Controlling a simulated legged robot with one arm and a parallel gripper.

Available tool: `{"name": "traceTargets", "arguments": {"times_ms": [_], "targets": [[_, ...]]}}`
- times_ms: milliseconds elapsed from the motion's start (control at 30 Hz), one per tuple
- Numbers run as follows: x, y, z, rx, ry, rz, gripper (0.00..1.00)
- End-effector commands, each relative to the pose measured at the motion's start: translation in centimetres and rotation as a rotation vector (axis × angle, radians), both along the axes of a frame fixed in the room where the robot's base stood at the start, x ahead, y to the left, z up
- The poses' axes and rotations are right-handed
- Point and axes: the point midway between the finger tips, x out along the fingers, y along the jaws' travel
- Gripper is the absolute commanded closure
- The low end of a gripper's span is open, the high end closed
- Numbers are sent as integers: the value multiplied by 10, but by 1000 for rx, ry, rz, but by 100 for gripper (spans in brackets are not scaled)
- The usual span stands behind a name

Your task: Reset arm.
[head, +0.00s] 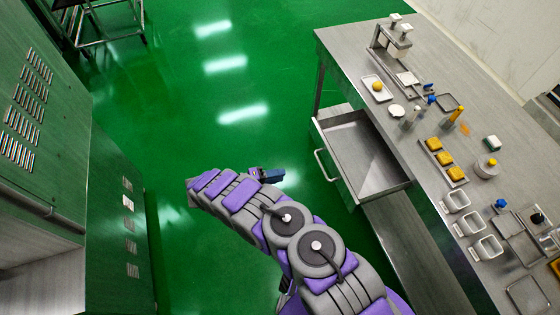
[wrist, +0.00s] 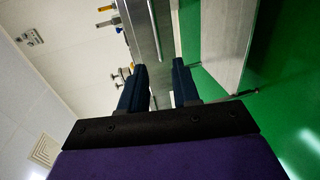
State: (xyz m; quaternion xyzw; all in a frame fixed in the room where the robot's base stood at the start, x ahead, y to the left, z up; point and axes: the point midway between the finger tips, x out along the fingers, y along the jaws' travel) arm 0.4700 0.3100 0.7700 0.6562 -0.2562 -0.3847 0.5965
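My arm, grey with purple panels, reaches from the bottom of the head view up and left over the green floor. My gripper (head: 272,176) shows only partly there, as a small dark blue piece past the arm's bend. In the wrist view my gripper (wrist: 159,67) has its two dark blue fingers apart with nothing seen between them. It is clear of the bench in the head view, to the left of the open drawer (head: 358,148).
The steel bench (head: 440,112) at right holds trays, yellow pieces and small tools. Its drawer is pulled out toward the aisle. A green cabinet (head: 112,215) stands at left and a metal cart (head: 100,22) at top left. The floor (head: 210,110) between is clear.

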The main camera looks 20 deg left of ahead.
Motion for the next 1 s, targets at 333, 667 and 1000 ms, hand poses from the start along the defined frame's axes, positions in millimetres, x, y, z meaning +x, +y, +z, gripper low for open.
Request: {"name": "traceTargets", "arguments": {"times_ms": [333,667,1000], "targets": [[12,3,8,29,-23,13,69],[139,29,101,362,-252,199,69],[237,39,226,729,-380,413,69]]}}
